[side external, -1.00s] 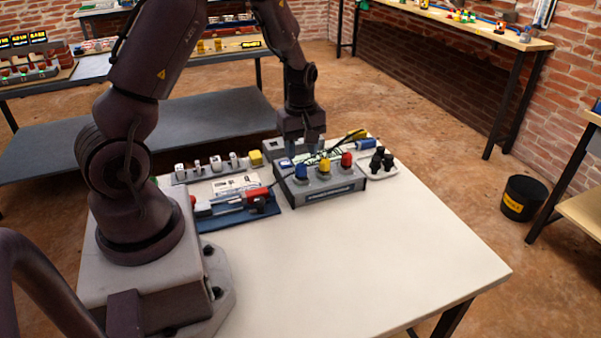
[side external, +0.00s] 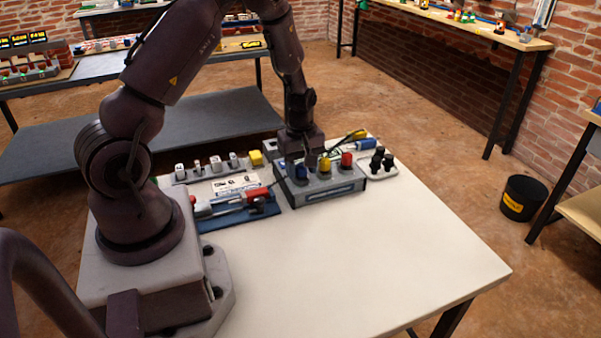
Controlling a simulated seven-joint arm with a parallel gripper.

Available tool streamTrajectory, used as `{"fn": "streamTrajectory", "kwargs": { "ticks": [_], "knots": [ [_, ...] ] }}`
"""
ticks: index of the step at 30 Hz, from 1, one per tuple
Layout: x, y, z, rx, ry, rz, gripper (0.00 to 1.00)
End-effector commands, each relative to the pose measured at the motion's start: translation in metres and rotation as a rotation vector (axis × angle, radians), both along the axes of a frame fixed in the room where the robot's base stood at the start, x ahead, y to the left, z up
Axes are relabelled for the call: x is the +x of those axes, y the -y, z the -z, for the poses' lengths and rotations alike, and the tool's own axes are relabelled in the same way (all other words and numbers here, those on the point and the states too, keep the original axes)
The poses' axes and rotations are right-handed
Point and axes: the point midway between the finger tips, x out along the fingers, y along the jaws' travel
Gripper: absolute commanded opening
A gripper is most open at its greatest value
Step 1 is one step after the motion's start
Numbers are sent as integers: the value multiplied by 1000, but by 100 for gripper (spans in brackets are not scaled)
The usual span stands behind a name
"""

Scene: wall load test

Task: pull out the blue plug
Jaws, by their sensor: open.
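The blue plug (side external: 302,172) stands upright in the front left of a grey socket box (side external: 335,191) on the white table. A yellow plug (side external: 325,165) and a red plug (side external: 347,160) stand to its right in the same box. My gripper (side external: 300,166) points down with its fingers low at the blue plug, and they hide part of it. It is open. I cannot tell whether a finger touches the plug.
A blue mat (side external: 238,221) with red-handled tools lies left of the box. Black knobs on a white dish (side external: 384,170) stand right. A row of small switches (side external: 206,167) sits behind left. The table's front (side external: 370,250) is clear.

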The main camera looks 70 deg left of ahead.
Motion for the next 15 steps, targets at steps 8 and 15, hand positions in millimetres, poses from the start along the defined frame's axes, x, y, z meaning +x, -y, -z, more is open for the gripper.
{"fn": "streamTrajectory", "kwargs": {
  "ticks": [8, 15],
  "knots": [
    [0, 0, 0, 0, 0, 1, 4],
    [0, 0, -1, 0, 0, 1, 4]
  ]
}}
